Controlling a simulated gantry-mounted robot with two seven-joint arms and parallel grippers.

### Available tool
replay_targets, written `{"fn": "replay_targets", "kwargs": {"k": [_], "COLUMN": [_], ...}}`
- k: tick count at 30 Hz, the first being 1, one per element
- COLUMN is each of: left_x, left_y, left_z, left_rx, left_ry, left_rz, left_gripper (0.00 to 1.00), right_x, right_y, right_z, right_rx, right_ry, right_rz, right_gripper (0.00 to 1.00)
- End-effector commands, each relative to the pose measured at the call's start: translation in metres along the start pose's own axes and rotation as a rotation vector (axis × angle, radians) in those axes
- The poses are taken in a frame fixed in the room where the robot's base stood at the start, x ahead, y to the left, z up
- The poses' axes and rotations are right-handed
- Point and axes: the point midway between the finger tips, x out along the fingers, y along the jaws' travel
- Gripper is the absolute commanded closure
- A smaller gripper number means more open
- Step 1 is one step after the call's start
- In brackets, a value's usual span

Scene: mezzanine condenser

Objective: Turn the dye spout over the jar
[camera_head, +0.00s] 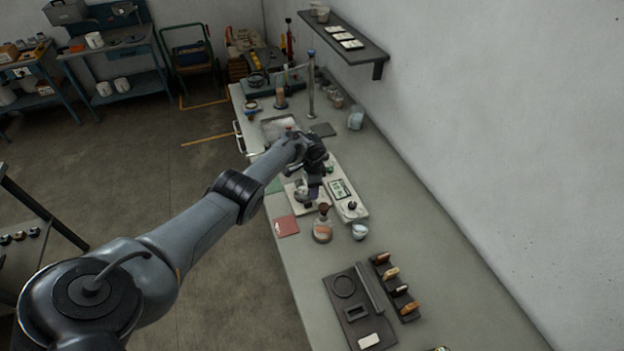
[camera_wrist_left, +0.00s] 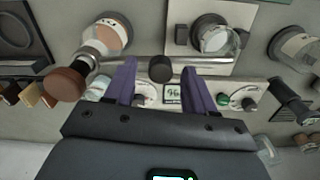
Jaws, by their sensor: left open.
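My left gripper (camera_head: 311,184) is open over the bench device with a small display. In the left wrist view its two purple fingers (camera_wrist_left: 160,70) stand apart. A horizontal metal tube (camera_wrist_left: 222,66), which looks like the dye spout, crosses by the fingertips. A black knob (camera_wrist_left: 161,68) on it shows between the fingers; contact cannot be told. A round clear glass vessel, likely the jar (camera_wrist_left: 214,39), sits on a white square plate (camera_wrist_left: 181,42) beyond the tube, right of the fingers. In the head view my gripper partly hides the tube and jar.
The display unit (camera_head: 341,190) lies right of my gripper. A dark tray (camera_head: 338,318) is nearer. The wall bounds the bench's right side.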

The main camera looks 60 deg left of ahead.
Motion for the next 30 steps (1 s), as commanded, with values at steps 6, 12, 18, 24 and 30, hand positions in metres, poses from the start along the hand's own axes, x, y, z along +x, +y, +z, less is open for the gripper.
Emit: {"fn": "replay_targets", "kwargs": {"k": [6,12,18,24,30], "left_x": [-0.033,-0.068,-0.093,-0.103,-0.103], "left_y": [-0.001,-0.001,-0.001,-0.001,0.0], "left_z": [0.0,0.0,0.0,0.001,0.001], "left_rx": [0.001,0.001,0.0,0.0,0.0], "left_ry": [0.001,0.002,0.001,0.0,0.0], "left_rz": [-0.002,-0.002,0.0,-0.001,-0.001], "left_gripper": [0.45,0.45,0.45,0.45,0.45], "right_x": [-0.015,-0.025,-0.031,-0.033,-0.032], "right_y": [0.001,0.001,0.001,0.001,0.0], "right_z": [-0.005,-0.008,-0.01,-0.011,-0.011], "right_rx": [-0.001,0.0,0.0,0.001,0.003], "right_ry": [0.0,0.0,0.0,0.001,0.001], "right_rz": [0.001,0.0,0.0,-0.001,-0.002], "right_gripper": [1.0,1.0,1.0,1.0,1.0]}}
